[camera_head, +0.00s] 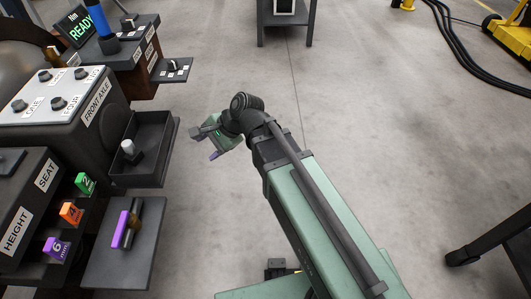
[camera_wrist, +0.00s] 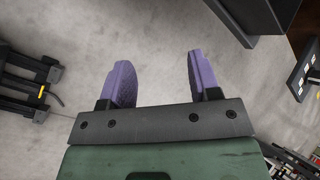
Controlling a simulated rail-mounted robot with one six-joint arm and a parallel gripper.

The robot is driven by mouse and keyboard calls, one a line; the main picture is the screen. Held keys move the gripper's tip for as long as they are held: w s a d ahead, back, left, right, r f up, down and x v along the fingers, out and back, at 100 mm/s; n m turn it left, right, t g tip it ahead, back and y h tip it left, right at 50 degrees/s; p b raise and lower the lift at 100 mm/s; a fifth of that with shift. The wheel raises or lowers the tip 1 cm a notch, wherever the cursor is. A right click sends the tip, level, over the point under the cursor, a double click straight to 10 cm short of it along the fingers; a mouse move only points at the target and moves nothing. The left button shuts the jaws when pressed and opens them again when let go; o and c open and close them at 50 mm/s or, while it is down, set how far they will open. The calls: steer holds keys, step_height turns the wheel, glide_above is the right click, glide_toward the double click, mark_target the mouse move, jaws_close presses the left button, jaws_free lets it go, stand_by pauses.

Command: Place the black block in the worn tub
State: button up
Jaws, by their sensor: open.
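My gripper (camera_head: 205,144) hangs over open floor, right of the dark open tub (camera_head: 172,140), apart from it. In the wrist view its two purple fingers (camera_wrist: 158,75) are spread with only floor between them. The tub is likely the worn tub, but I see no label on it. A small piece with a pale top and dark base (camera_head: 129,150) stands inside it. I cannot pick out the black block for sure.
Green, orange and purple numbered blocks (camera_head: 71,212) sit in the rack marked HEIGHT and SEAT. The FRONT AXLE box (camera_head: 55,95) stands behind. A dark stand (camera_head: 285,22) is at the back. Black cables (camera_head: 450,50) lie at far right. The middle floor is clear.

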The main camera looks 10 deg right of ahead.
steer(key=s+d+f+n+g+h, duration=0.1)
steer(key=s+d+f+n+h, duration=0.1)
steer(key=d, duration=0.7)
steer(key=s+d+f+n+g+h, duration=0.1)
steer(key=s+d+f+n+h, duration=0.1)
steer(key=s+d+n+h, duration=0.3)
steer(key=d+n, duration=0.3)
steer(key=d, duration=0.1)
steer(key=shift+s+d+n+h, duration=0.2)
steer(key=shift+d+n+h, duration=0.2)
